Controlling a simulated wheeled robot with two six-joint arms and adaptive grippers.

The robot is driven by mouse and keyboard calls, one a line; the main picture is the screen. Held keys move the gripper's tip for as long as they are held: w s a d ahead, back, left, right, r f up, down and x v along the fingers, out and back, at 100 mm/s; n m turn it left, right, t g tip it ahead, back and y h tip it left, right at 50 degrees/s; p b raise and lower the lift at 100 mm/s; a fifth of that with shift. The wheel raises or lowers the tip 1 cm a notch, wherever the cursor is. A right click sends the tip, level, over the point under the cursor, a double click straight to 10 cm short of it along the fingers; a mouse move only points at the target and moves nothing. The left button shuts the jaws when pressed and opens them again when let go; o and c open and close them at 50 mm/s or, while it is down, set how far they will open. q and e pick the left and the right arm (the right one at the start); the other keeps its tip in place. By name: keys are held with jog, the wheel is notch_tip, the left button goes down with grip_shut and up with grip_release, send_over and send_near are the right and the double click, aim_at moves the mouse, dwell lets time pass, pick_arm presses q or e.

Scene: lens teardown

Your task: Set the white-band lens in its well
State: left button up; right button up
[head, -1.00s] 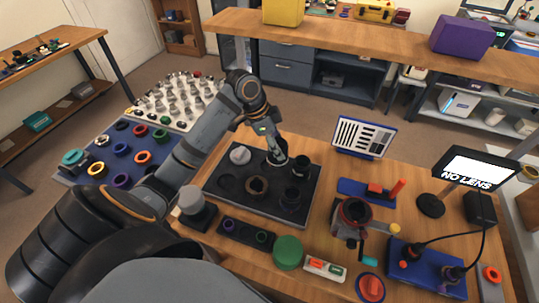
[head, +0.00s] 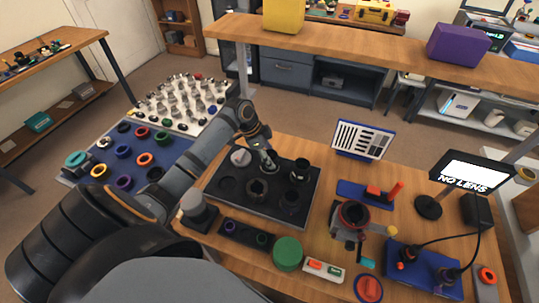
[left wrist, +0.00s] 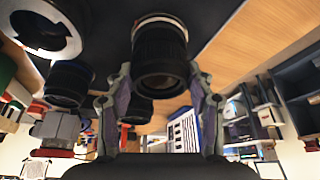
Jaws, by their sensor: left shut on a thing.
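My left gripper (head: 267,161) is over the back part of the black tray (head: 232,207). In the left wrist view its fingers (left wrist: 160,95) are shut on the dark, ribbed white-band lens (left wrist: 160,52); the pale band shows at its far end, against the dark tray. In the head view the gripper largely hides this lens, and I cannot tell whether it touches the tray. A pale round piece (head: 240,157) sits on the tray just left of the gripper. My right gripper does not show.
A grey-capped black block (head: 196,209) and a small black holder (head: 246,235) stand before the tray. A green disc (head: 287,253) and a red-ringed fixture (head: 353,215) are to the right. A blue mat (head: 105,170) with several rings lies left.

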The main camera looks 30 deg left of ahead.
pick_arm(q)
jog(key=shift+f, duration=0.1)
jog(key=o, duration=1.4)
jog(key=b+v, duration=0.1)
jog(key=v, duration=1.1)
